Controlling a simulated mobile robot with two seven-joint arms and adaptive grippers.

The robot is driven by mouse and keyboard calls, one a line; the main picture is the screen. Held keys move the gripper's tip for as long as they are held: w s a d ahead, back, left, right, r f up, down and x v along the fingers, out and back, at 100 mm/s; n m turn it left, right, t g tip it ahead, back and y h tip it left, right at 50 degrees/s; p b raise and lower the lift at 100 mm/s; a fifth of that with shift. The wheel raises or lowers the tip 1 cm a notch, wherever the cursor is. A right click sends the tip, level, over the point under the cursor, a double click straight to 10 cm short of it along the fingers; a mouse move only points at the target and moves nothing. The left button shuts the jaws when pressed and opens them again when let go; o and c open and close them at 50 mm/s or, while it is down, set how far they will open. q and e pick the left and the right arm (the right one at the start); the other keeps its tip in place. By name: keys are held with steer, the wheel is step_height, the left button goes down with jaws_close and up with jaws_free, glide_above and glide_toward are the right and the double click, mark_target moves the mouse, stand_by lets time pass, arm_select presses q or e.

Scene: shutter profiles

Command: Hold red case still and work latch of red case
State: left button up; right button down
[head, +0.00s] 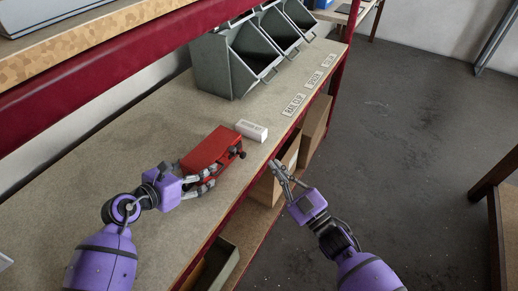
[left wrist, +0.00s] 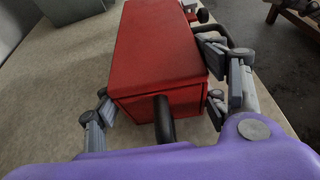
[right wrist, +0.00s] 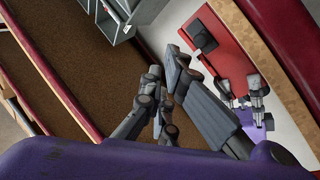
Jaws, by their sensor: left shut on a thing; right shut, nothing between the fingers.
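The red case (head: 205,150) lies on the workbench near its front edge. My left gripper (head: 194,176) is shut on the red case at its near end. In the left wrist view its fingers flank the case (left wrist: 155,50), with a black handle (left wrist: 163,120) between them. A small dark latch part (head: 241,154) sticks out at the case's right end; its exact state is too small to tell. My right gripper (head: 276,165) is shut and empty, to the right of the case, beyond the bench edge and apart from the case. Its fingers also show in the right wrist view (right wrist: 168,75).
A small white box (head: 251,130) stands just behind the case's right end. Grey bins (head: 228,62) stand further back, with label plates (head: 293,104) along the bench edge. Cardboard boxes (head: 314,130) sit on the lower shelf. A red-edged upper shelf (head: 120,60) overhangs the bench.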

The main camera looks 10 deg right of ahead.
mark_target(238, 153)
steer(key=shift+w+d+m+t+h, duration=0.15)
steer(key=shift+d+m+h, duration=0.2)
steer(key=shift+m, duration=2.4)
steer(key=shift+w+d+m+t+h, duration=0.15)
steer(key=shift+m+h, duration=0.3)
steer(key=shift+m, duration=2.25)
steer(key=shift+w+d+m+t+h, duration=0.1)
steer(key=shift+w+d+m+h, duration=0.2)
steer(key=shift+m, duration=2.45)
arm_select(q)
steer(key=shift+w, duration=0.1)
arm_select(e)
steer(key=w+a, duration=0.1)
steer(key=w, duration=0.1)
steer(key=w+a, duration=0.2)
steer(key=w, duration=0.1)
steer(key=w+a, duration=0.2)
steer(key=w, duration=0.1)
steer(key=shift+a+r, duration=0.1)
steer(key=shift+r, duration=0.05)
steer(key=shift+s+a+f, duration=0.35)
steer(key=shift+f, duration=0.05)
